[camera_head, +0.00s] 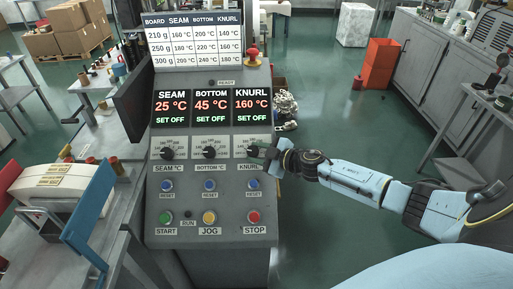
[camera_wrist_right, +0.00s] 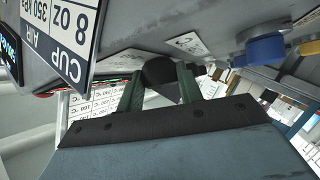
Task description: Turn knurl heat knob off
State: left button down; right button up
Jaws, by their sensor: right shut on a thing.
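The knurl heat knob (camera_head: 254,152) is the rightmost of three black knobs on the grey control panel (camera_head: 160,235). My right gripper (camera_head: 267,153) reaches it from the right and is shut on it. In the right wrist view the dark knob (camera_wrist_right: 160,71) sits between the two fingers of the gripper (camera_wrist_right: 158,84). The gripper partly covers the knob's dial, so I cannot read its pointer. The knurl display (camera_head: 251,107) reads 160 °C with SET OFF below. My left gripper is not in view.
The seam knob (camera_head: 167,153) and bottom knob (camera_head: 209,152) are to the left. A red emergency button (camera_head: 253,53) is above.

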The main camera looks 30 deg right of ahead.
jog(key=shift+w+d+r+n+g+y+p, duration=0.1)
jog(key=shift+n+g+y+p, duration=0.2)
jog(key=shift+n+g+p, duration=0.3)
jog(key=shift+d+r+n+g+y+p, duration=0.1)
jog(key=shift+n+g+y+p, duration=0.25)
jog(key=shift+n, duration=0.35)
jog(key=shift+a+f, duration=0.1)
jog(key=o, duration=1)
jog(key=v, duration=1.3)
